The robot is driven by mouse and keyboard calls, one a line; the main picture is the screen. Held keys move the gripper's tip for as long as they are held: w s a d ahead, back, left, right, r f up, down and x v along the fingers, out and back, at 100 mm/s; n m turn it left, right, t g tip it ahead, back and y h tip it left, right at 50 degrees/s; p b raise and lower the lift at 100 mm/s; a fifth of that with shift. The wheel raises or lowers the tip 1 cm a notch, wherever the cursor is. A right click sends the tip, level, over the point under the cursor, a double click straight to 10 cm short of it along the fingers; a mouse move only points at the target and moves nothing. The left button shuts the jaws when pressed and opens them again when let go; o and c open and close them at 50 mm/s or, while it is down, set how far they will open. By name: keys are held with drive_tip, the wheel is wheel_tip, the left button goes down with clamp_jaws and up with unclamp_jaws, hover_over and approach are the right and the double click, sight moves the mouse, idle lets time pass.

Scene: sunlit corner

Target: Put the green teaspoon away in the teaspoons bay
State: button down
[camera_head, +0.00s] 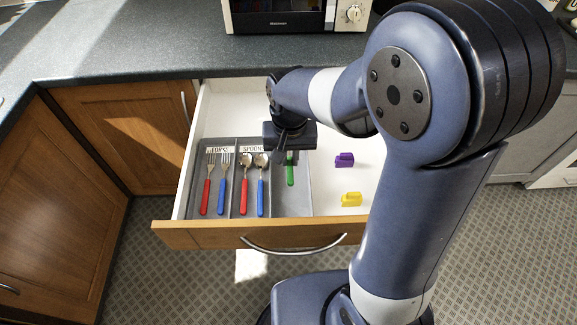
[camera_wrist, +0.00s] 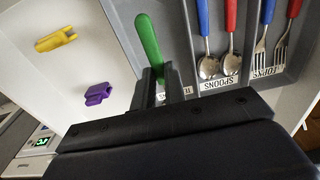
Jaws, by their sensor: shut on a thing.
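The green teaspoon (camera_head: 290,175) has its handle showing below my gripper (camera_head: 289,150); the handle also shows in the wrist view (camera_wrist: 147,38). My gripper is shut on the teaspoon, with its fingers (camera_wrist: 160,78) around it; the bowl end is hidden. The teaspoon is over or in the right-hand bay (camera_head: 300,203) of the grey cutlery tray. I cannot tell whether it touches the bay floor.
The open drawer (camera_head: 235,231) holds the tray. Red and blue forks (camera_head: 215,185) and spoons (camera_head: 253,185) fill the two left bays. A purple object (camera_head: 344,160) and a yellow object (camera_head: 351,199) lie right of the tray. A microwave (camera_head: 290,15) stands on the counter.

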sight(290, 162)
drive_tip(key=shift+f, duration=2.15)
drive_tip(key=shift+f+b, duration=0.6)
drive_tip(key=shift+f, duration=0.05)
drive_tip(key=c, duration=1.5)
unclamp_jaws()
drive_tip(key=shift+o, duration=0.2)
drive_tip(key=shift+r, duration=0.1)
drive_tip(key=r, duration=0.4)
drive_tip(key=r+p, duration=0.1)
drive_tip(key=r, duration=0.3)
drive_tip(key=r+p, duration=0.1)
drive_tip(key=r, duration=0.4)
drive_tip(key=shift+s, duration=0.25)
